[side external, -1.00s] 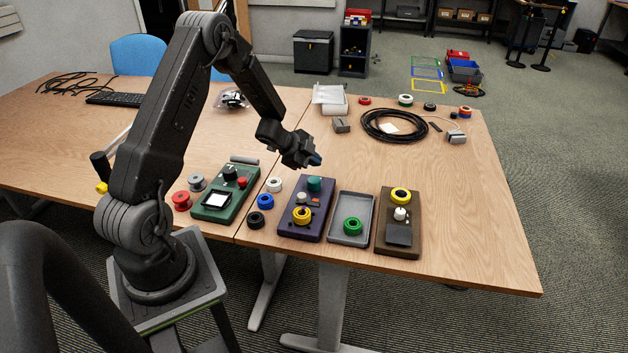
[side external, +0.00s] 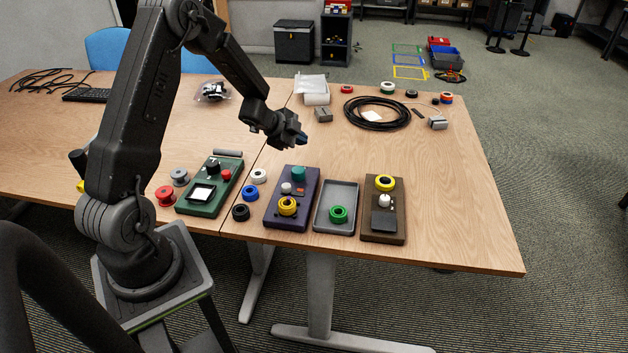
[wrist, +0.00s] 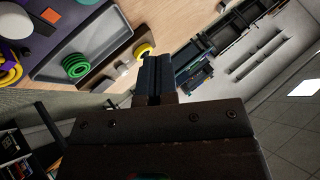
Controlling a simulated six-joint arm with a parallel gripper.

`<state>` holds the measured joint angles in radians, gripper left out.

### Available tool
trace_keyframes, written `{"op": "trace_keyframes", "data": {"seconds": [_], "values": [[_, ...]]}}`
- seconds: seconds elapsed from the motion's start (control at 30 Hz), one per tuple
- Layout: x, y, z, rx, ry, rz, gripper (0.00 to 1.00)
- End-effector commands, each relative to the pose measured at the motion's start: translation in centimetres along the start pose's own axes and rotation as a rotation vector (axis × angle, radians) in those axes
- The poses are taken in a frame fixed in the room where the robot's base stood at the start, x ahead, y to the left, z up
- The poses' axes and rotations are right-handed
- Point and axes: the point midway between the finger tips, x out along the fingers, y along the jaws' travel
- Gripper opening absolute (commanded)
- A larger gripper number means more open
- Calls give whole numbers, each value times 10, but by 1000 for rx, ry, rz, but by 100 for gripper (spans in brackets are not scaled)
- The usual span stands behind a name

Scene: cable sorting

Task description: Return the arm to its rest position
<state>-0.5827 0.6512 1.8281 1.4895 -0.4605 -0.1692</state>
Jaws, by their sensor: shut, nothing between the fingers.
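My gripper (side external: 299,138) hangs in the air above the table, behind the purple device (side external: 291,197), touching nothing. Its fingers are together and empty; they also show in the wrist view (wrist: 153,75). My arm reaches out over the table with its elbow raised. In the side view, a yellow roll (side external: 287,206) sits on the purple device. A green roll (side external: 338,214) lies in the grey tray (side external: 336,190), and another yellow roll (side external: 385,183) sits on the brown device (side external: 383,221).
A green device (side external: 210,187) stands left, near red (side external: 166,195), blue (side external: 250,193), white (side external: 259,176) and black (side external: 241,212) spools. A black cable coil (side external: 377,112) and small rolls lie at the back. The table's right side (side external: 450,190) is clear.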

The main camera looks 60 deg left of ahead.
Motion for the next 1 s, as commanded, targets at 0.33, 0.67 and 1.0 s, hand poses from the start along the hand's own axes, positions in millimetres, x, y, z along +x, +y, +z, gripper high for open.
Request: {"op": "trace_keyframes", "data": {"seconds": [0.33, 0.67, 1.0], "values": [[-114, -31, -113, -247, -192, -303, 0], [-234, 57, -174, -624, -294, -261, 0], [-312, 171, -197, -855, -322, 40, 0]]}}
